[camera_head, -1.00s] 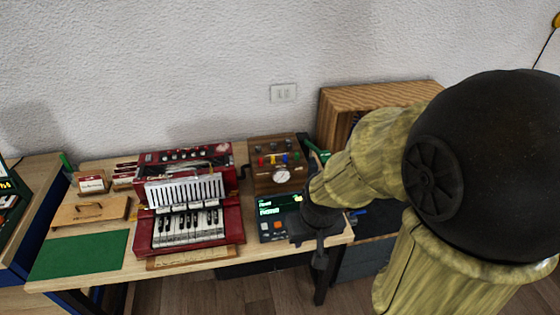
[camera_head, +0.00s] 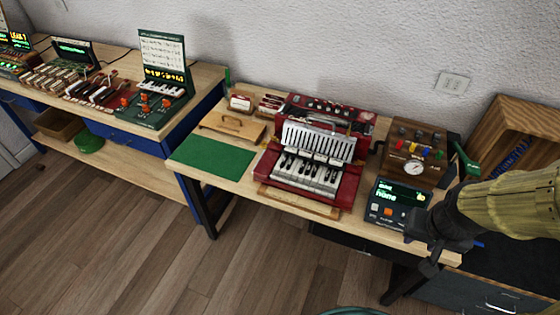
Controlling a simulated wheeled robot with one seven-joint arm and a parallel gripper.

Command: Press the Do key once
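A red piano action model (camera_head: 285,177) stands on the wooden table, with a short row of white and black keys (camera_head: 309,173) along its front. No label telling the Do key apart can be read at this size. My gripper (camera_head: 428,266) is at the lower right, by the table's front right corner, well to the right of the keys and apart from them. It is dark and small, and its fingers cannot be made out clearly.
A small device with a lit screen (camera_head: 397,196) stands between the keys and my gripper. Behind it is a wooden box with coloured knobs and a gauge (camera_head: 412,158). A green mat (camera_head: 211,158) lies left of the piano. An open wooden crate (camera_head: 503,108) stands at the right.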

